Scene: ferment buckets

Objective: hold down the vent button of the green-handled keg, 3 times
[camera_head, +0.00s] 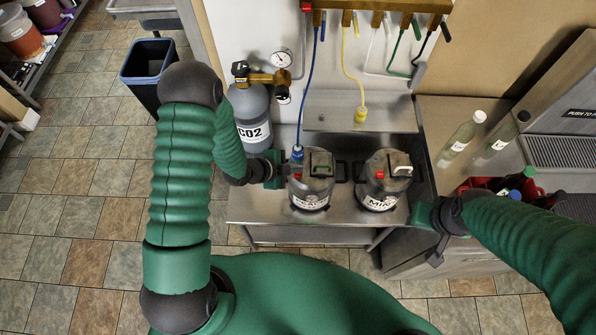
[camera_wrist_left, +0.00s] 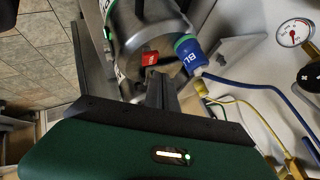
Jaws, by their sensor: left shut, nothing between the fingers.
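The green-handled keg (camera_head: 311,190) is the left of two steel kegs on the counter. My left gripper (camera_head: 284,170) is shut and empty at the keg's left side. In the left wrist view its dark fingertips (camera_wrist_left: 160,88) are close to the red button (camera_wrist_left: 150,58); I cannot tell whether they touch. My right gripper (camera_head: 432,225) is at the counter's right, apart from both kegs; its fingers are unclear.
The second keg (camera_head: 384,190), with a pale handle and red button, stands close on the right. A CO2 cylinder (camera_head: 250,115) with a gauge stands behind my left arm. Hoses hang from the manifold (camera_head: 380,6). Bottles and a red crate (camera_head: 478,184) are at right.

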